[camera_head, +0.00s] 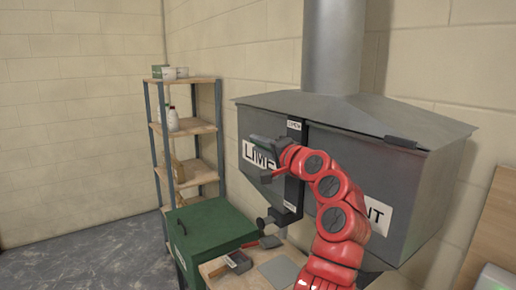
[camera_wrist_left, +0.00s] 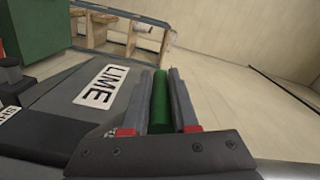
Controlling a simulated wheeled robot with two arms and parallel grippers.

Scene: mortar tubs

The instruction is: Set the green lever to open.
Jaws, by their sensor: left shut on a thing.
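The green lever (camera_wrist_left: 160,100) lies between the two fingers of my left gripper (camera_wrist_left: 163,88) in the left wrist view, with the fingers shut along its sides. In the head view my left gripper (camera_head: 264,160) is in front of the LIME side of the grey hopper (camera_head: 395,170), and the lever is mostly hidden by it. A dark upright plate (camera_head: 292,190) behind the gripper has a small label at its top (camera_head: 293,125) and one at its bottom. The bottom label, partly seen in the left wrist view (camera_wrist_left: 8,115), begins SHU. My right gripper is not in view.
A green box (camera_head: 210,230) stands below the hopper at left, beside a wooden surface with tools (camera_head: 238,261). A dark knob (camera_head: 266,221) juts out low on the hopper. A shelf (camera_head: 190,128) stands at the back left. The floor at left is clear.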

